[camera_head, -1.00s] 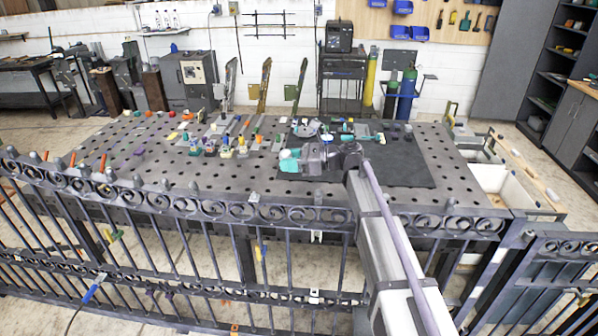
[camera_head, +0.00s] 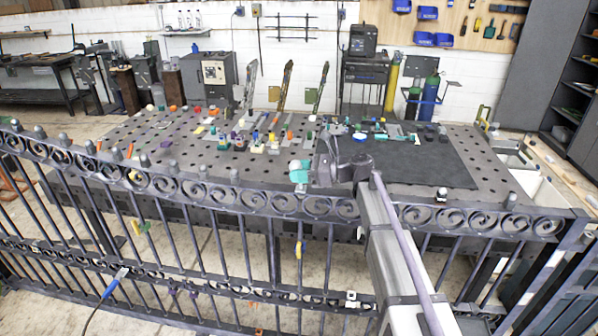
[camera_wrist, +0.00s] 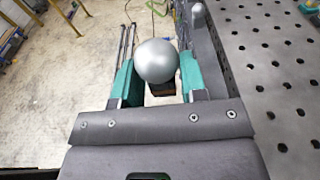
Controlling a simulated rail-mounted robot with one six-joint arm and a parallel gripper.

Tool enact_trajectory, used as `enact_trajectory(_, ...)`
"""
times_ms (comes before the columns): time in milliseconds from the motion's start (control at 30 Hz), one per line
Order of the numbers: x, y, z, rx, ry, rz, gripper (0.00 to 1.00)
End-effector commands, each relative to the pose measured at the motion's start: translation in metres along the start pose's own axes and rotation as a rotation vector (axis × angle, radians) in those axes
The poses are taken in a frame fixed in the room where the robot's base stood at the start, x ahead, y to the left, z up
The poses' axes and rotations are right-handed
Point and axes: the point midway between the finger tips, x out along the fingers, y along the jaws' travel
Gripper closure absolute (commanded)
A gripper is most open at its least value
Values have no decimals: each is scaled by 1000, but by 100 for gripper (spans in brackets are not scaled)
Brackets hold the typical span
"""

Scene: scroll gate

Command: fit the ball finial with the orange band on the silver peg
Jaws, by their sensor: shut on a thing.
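My gripper (camera_head: 299,172) is at the gate's top rail, near the table's front edge. In the wrist view its two teal fingers (camera_wrist: 154,85) are shut on the ball finial (camera_wrist: 165,60), a smooth silver-grey ball with a brownish-orange and dark part under it. The finial's pale top also shows in the head view (camera_head: 296,164). A small pale patch shows on the rail just below the gripper; I cannot tell whether this is the silver peg. I cannot see any contact between finial and peg.
The scrollwork gate (camera_head: 215,190) runs along the front of the perforated table (camera_head: 150,131). A grey round-tipped post (camera_wrist: 198,16) stands beside the ball in the wrist view. Small coloured parts and a dark mat (camera_head: 430,165) lie on the table. Open floor lies before the gate.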

Motion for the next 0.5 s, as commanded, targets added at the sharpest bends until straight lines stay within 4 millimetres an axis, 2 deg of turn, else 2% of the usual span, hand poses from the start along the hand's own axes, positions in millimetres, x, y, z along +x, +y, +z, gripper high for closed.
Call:
enact_trajectory(33,1,0,-12,0,-1,-1,99)
enact_trajectory(267,1,-1,-10,0,-1,-1,99)
enact_trajectory(500,2,-10,-12,0,-1,-1,99)
